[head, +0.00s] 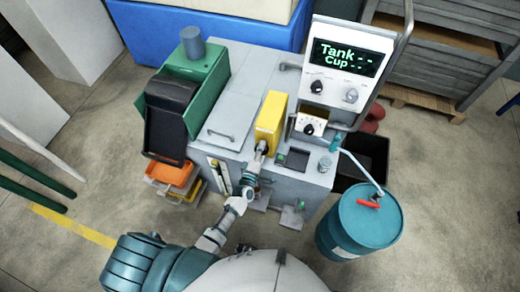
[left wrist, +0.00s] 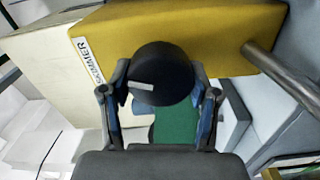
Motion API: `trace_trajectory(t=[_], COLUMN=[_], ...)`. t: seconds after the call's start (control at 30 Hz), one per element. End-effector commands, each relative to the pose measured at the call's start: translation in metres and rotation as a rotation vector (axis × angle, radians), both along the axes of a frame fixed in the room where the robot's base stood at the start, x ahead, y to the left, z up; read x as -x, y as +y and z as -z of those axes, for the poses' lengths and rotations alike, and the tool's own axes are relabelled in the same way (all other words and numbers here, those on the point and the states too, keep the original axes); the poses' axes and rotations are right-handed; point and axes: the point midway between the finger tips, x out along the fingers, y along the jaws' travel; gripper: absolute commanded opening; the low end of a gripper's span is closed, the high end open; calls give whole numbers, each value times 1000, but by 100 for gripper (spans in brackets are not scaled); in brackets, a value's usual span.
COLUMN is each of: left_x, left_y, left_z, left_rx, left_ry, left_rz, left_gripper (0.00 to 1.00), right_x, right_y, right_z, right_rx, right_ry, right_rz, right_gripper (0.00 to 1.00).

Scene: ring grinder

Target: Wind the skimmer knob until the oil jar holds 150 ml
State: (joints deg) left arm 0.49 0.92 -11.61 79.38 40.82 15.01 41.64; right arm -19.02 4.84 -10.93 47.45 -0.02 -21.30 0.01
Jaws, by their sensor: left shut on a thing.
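The yellow skimmer box (head: 271,117) stands on top of the grey machine in the head view. It fills the top of the left wrist view (left wrist: 190,35), where a label reading "SKIMMER" runs along its edge. The skimmer knob (left wrist: 160,72) is a black disc with a pale mark, and my left gripper (left wrist: 162,95) is shut on it, one finger on each side. In the head view the left gripper (head: 262,149) is at the front of the yellow box. The display (head: 343,61) reads "Tank --" and "Cup --". My right gripper is out of view. I cannot make out an oil level.
A green unit (head: 190,85) with a dark chute stands left on the machine. Orange and yellow trays (head: 172,180) sit below it. A teal drum (head: 358,225) with a red handle stands front right. A dark bin (head: 362,160) is behind the drum.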

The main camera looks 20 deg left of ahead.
Motion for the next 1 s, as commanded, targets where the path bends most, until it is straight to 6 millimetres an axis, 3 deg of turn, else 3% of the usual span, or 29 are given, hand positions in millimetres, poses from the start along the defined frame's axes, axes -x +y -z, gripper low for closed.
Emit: trace_trajectory(t=[0.17, 0.2, 0.3, 0.67, 0.77, 1.0], left_x=[3, 3, 3, 4, 15, 67], left_y=[-3, -3, -3, -1, -1, 1], left_z=[7, 7, 7, 4, 4, 5], left_rx=[0, 1, 1, 1, 1, 0], left_ry=[16, 16, 15, 8, 8, 11], left_rz=[7, 7, 8, 3, 3, 3], left_gripper=[26, 63, 86, 86, 86, 86], right_x=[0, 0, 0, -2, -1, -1], right_y=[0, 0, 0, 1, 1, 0], right_z=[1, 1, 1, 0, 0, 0], right_rx=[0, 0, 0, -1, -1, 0], right_ry=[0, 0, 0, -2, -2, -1], right_rz=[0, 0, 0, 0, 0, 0], right_gripper=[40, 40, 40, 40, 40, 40])
